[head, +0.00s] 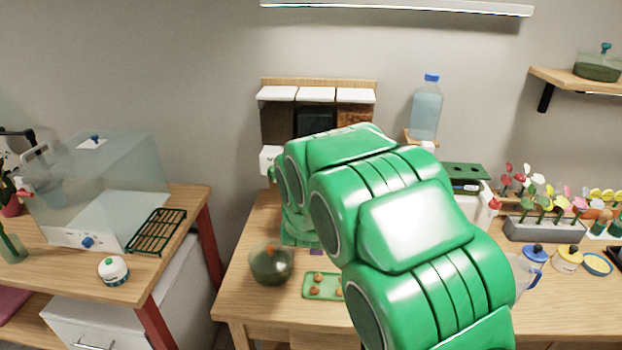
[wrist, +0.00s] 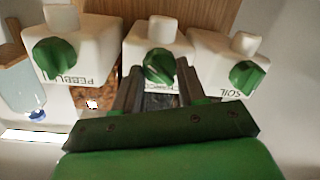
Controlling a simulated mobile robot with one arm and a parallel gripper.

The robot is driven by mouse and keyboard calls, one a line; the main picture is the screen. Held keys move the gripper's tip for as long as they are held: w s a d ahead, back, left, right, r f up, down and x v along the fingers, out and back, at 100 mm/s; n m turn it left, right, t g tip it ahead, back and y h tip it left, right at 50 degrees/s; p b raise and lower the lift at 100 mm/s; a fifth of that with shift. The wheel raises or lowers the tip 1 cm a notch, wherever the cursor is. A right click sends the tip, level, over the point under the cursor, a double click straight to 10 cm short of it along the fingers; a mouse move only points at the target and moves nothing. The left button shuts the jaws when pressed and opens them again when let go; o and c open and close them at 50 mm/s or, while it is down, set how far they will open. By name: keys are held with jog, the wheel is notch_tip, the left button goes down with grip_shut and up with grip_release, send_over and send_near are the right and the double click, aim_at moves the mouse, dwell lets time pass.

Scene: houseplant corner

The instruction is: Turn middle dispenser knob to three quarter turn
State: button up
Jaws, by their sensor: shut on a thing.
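The dispenser unit (head: 317,95) stands at the back of the table against the wall, with three bins under white lids. My green arm hides most of its lower front in the head view. In the wrist view, which looks upside down, the middle dispenser knob (wrist: 158,63) is green on a white housing. My gripper (wrist: 157,72) is shut on this knob, with one dark finger on either side. The pebble knob (wrist: 54,57) is at left and the soil knob (wrist: 246,76) at right, both apart from my fingers. The middle label is mostly hidden.
A water bottle (head: 426,108) stands right of the dispenser. A round glass jar (head: 271,264) and a green tray (head: 321,286) lie near the table's front left. A flower planter (head: 543,229) is at right. A clear case (head: 100,185) sits on the left bench.

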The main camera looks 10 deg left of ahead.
jog(key=m, duration=0.9)
jog(key=m+t, duration=0.1)
jog(key=m, duration=0.8)
jog(key=f+m, duration=0.1)
jog(key=m, duration=0.9)
jog(key=shift+t+h, duration=0.3)
jog(key=shift+t, duration=0.1)
jog(key=o, duration=1.1)
jog(key=shift+c, duration=0.2)
